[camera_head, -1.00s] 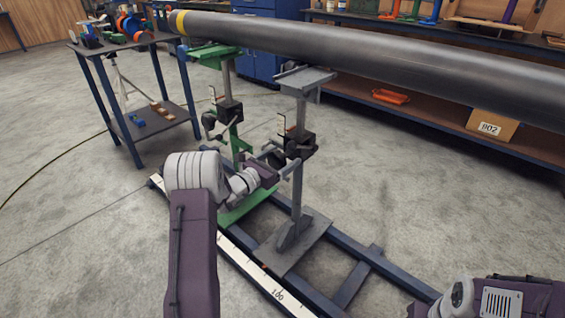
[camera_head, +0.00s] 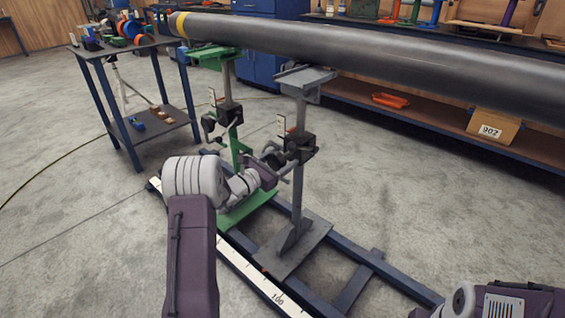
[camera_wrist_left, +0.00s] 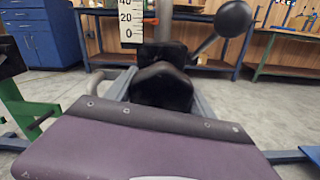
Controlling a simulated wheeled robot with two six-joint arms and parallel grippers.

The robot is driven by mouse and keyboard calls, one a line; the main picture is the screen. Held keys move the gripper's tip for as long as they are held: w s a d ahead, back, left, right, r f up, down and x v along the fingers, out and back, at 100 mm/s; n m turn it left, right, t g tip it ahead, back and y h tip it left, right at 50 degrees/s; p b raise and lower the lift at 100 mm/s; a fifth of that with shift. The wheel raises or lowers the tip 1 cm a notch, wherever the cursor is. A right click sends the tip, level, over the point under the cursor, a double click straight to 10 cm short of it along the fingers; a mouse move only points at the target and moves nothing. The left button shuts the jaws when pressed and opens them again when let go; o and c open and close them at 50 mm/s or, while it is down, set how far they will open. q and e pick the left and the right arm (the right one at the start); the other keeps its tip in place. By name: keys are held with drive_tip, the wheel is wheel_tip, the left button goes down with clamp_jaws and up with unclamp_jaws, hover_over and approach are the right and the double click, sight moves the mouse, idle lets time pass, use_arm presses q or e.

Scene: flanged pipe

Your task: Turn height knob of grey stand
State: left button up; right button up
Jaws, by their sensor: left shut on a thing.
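The grey stand (camera_head: 298,190) stands upright on the blue rails, its top plate (camera_head: 303,77) beneath the dark pipe (camera_head: 380,54). Its dark clamp block (camera_head: 300,147) carries the height knob. In the left wrist view the black knob (camera_wrist_left: 163,88) sits straight ahead, between the grey fingers. A white scale (camera_wrist_left: 131,24) and a black ball-ended lever (camera_wrist_left: 234,18) are above it. My left gripper (camera_head: 277,157) reaches in from the left and is shut on the knob; in the head view the grip itself is mostly hidden. My right gripper is out of view.
A green stand (camera_head: 230,120) stands close behind and left of the grey one, also under the pipe. A blue side table (camera_head: 128,52) is at the left. A long bench (camera_head: 440,127) runs behind the pipe.

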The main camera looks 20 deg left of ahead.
use_arm(q)
drive_tip(key=m+b, duration=0.4)
drive_tip(key=shift+f+b, duration=0.2)
drive_tip(key=shift+b, duration=0.1)
drive_tip(key=shift+r+m+b, duration=0.15)
drive_tip(key=shift+m+b, duration=0.65)
drive_tip(key=shift+m, duration=0.2)
drive_tip(key=o, duration=1.4)
drive_tip(key=shift+c, duration=0.2)
drive_tip(key=shift+a+r, duration=0.1)
